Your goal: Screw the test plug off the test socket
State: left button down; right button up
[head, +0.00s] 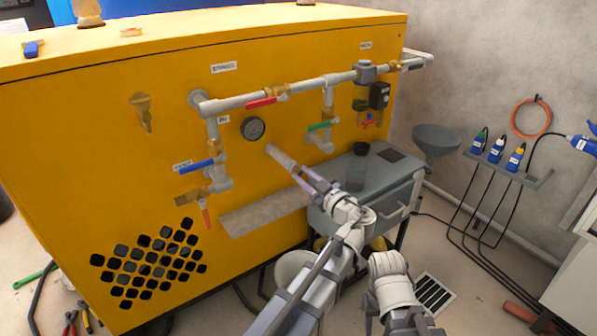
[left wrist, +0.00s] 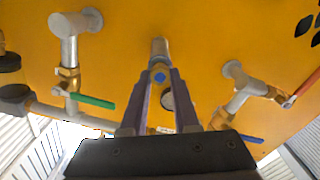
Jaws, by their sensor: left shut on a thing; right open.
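The test socket (head: 281,157) is a grey pipe stub sticking out of the yellow cabinet front, right of the pressure gauge. It also shows in the left wrist view (left wrist: 160,48), straight ahead of the fingers. My left gripper (head: 303,175) is at the outer end of this stub, its two long fingers pointing along it. In the left wrist view the fingers (left wrist: 159,85) are shut on the test plug (left wrist: 160,77), a small part with a blue face at the stub's end. I cannot tell how far its thread is engaged. My right gripper's fingers do not show.
A pressure gauge (head: 253,128) sits left of the socket. Pipes with red (head: 262,103), green (head: 320,126) and blue (head: 197,165) levers surround it. A flat ledge (head: 262,213) lies below.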

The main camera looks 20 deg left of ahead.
pick_arm(q)
jog(key=n, duration=0.6)
jog(key=shift+n, duration=0.4)
jog(key=shift+v, duration=1.05)
